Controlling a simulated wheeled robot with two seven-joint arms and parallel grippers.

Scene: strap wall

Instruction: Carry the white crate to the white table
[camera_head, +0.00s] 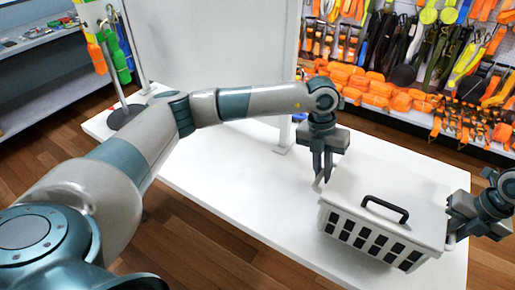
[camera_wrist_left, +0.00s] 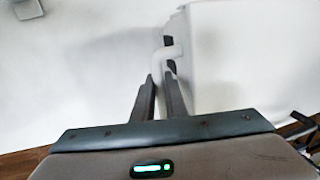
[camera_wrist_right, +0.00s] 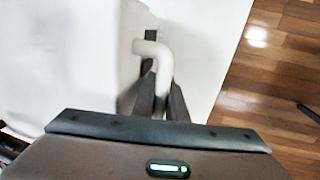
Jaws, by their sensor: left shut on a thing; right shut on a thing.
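The white crate (camera_head: 385,205) has slotted sides and a lid with a black handle. It is over the right end of the white table (camera_head: 230,180) in the head view; I cannot tell whether its base touches the tabletop. My left gripper (camera_head: 321,176) points down and is shut on the crate's left side handle. The left wrist view shows its fingers (camera_wrist_left: 160,88) around that white handle (camera_wrist_left: 167,58). My right gripper (camera_head: 452,222) is at the crate's right side. In the right wrist view its fingers (camera_wrist_right: 160,90) are shut on the other white handle (camera_wrist_right: 152,52).
A white panel (camera_head: 215,45) stands at the table's back. A stand with orange and green straps (camera_head: 110,55) is at the table's far left. A wall of orange straps and tools (camera_head: 420,70) is behind. The table's middle is clear. Wooden floor (camera_head: 195,245) lies in front.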

